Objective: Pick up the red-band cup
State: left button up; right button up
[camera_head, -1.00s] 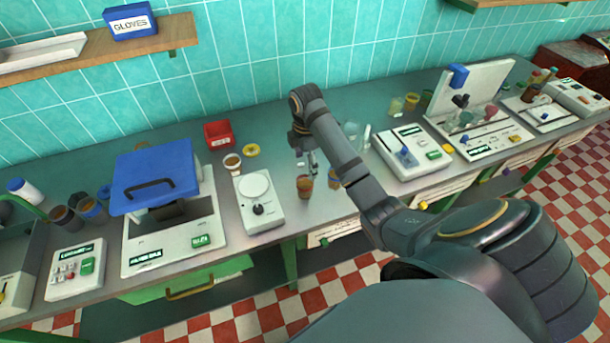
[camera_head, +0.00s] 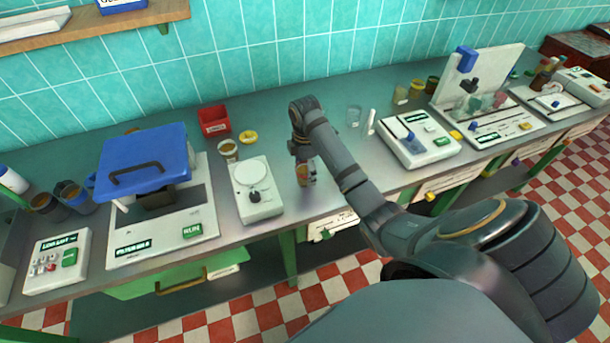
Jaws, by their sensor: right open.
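A small cup with orange-red colouring (camera_head: 302,172), which looks like the red-band cup, stands on the grey bench near its front edge, right of the white scale. My right gripper (camera_head: 306,177) is open and reaches down over it, with its fingers at the cup. The fingers and wrist hide part of the cup, and I cannot tell whether they touch it. My left gripper is not in view.
The white scale (camera_head: 256,203) stands left of the cup. A red bin (camera_head: 213,121), a yellow ring (camera_head: 249,137) and a white cup (camera_head: 228,149) are behind it. A clear glass (camera_head: 354,116) and a white device (camera_head: 420,142) stand to the right.

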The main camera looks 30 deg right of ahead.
jog(key=shift+s, duration=0.1)
jog(key=shift+c, duration=1.4)
jog(key=c, duration=1)
jog(key=shift+r, duration=0.1)
jog(key=shift+r, duration=0.5)
jog(key=shift+c, duration=0.2)
jog(key=s+a+r+p, duration=0.5)
jog(key=s+r+p, duration=0.7)
jog(key=s+p, duration=0.1)
jog(key=shift+p, duration=0.3)
